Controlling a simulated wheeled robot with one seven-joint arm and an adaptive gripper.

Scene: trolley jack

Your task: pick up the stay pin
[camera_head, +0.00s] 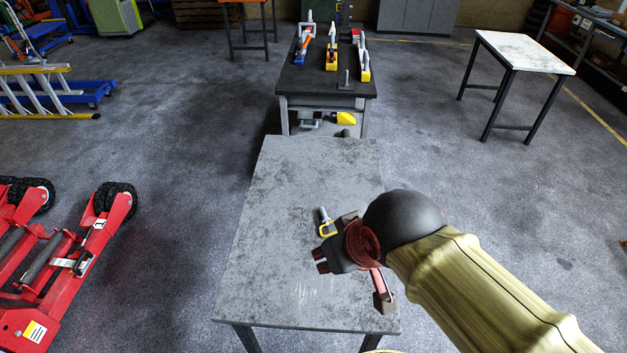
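A small item with a grey pin-like shaft and a yellow part, which looks like the stay pin (325,228), lies on the near grey table. My gripper (352,270), dark with red parts, is above the table, just right of and below the pin in the picture. One dark finger part stands well out to the lower right, apart from the rest, so the gripper looks open. I see nothing held in it. The upper edge of the gripper is close to the pin in the picture; whether they touch cannot be told.
The near table (285,215) is otherwise bare. Behind it stands a dark workbench (310,88) with several tools. A red trolley jack (75,255) is on the floor at left. A white-topped table (525,50) stands at back right. Open floor lies on both sides.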

